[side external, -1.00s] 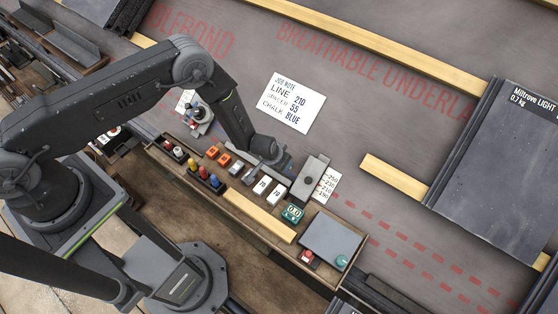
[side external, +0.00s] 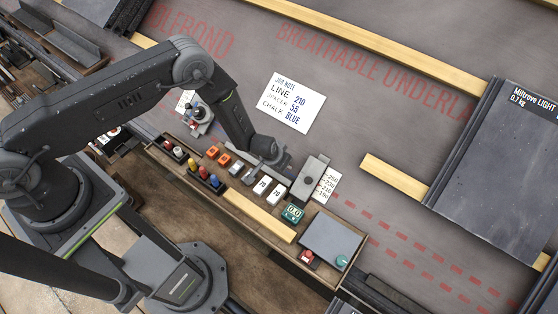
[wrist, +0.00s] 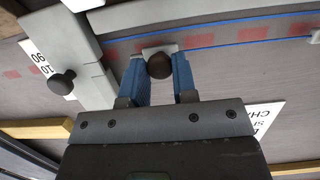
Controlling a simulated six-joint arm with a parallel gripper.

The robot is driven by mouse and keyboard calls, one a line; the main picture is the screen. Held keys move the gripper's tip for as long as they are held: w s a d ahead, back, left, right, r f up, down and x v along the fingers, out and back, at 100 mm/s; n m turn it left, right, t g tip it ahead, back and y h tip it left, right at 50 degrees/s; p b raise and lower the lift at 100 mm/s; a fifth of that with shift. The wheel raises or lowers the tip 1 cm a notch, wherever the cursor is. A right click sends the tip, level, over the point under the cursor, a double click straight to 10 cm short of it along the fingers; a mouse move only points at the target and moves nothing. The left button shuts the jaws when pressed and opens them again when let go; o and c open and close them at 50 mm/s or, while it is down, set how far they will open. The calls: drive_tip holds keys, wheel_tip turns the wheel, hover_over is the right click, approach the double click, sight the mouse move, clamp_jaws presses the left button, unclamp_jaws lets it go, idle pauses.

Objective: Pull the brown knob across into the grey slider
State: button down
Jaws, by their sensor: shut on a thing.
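The brown knob (wrist: 159,65) is a small dark ball on a pale plate, between my blue fingertips in the wrist view. My gripper (wrist: 160,73) is shut on it. The grey slider (wrist: 91,52) is a flat bar to the left in the wrist view, with its own dark knob (wrist: 62,83). The held knob is apart from this bar. In the side view the slider (side external: 306,190) stands just right of my gripper (side external: 284,166), which hides the held knob there.
A blue line (wrist: 245,36) runs past the held knob. A number scale (side external: 327,185) lies beside the slider. A wooden tray (side external: 258,219) with buttons, number tiles and a green display (side external: 292,213) lies in front. A job note (side external: 294,103) lies behind.

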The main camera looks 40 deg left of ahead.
drive_tip(key=shift+d, duration=2.5)
drive_tip(key=c, duration=0.9)
unclamp_jaws()
drive_tip(key=v, duration=1.4)
